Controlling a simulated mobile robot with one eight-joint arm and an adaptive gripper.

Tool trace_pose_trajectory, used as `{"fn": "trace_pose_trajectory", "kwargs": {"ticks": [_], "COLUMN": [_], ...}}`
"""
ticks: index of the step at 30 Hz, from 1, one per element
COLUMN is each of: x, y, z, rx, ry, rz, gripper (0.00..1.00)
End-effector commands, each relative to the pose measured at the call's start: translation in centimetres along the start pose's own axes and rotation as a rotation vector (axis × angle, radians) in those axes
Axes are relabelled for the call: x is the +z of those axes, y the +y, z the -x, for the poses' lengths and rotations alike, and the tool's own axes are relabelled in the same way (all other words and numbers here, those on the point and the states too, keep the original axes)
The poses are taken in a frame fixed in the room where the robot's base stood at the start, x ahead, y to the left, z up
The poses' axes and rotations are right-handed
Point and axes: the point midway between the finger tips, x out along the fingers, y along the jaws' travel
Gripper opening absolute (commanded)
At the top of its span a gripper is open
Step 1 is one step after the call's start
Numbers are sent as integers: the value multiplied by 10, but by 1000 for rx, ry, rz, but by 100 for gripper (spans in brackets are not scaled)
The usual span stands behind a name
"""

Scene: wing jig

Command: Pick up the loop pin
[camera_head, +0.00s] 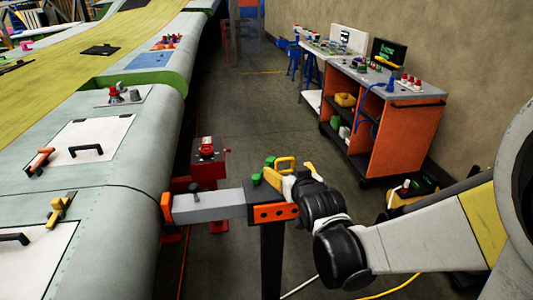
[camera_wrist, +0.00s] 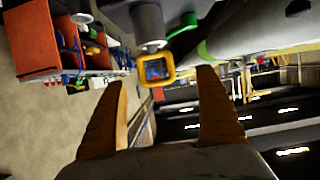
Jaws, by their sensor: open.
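The loop pin shows as a yellow square loop in the wrist view (camera_wrist: 143,77), below a grey cylindrical part. It lies ahead of and between the two orange-yellow fingers of my gripper (camera_wrist: 163,82), with clear space on both sides. I see no finger touching it. In the head view a yellow loop (camera_head: 285,160) stands at the right end of a grey beam, close to my gripper (camera_head: 297,172). My gripper is open and empty. The pin's shaft is hidden, and the wrist partly covers the beam's end.
The grey beam (camera_head: 210,206) has orange end brackets and reaches the wing panel (camera_head: 115,220) at left. A green knob (camera_head: 270,174) is beside the loop. A red stand (camera_head: 207,168) is behind the beam. An orange workbench (camera_head: 403,137) stands at the right wall, with open floor between.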

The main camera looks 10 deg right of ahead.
Motion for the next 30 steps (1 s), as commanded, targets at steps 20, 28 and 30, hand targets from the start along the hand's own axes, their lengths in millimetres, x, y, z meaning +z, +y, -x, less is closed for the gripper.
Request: {"fn": "trace_pose_trajectory", "kwargs": {"ticks": [20,28,30], "x": [5,5,5], "y": [6,6,6], "z": [-60,-60,-60], "rx": [0,0,0], "ry": [-1,-1,-1], "rz": [0,0,0], "gripper": [83,26,22]}}
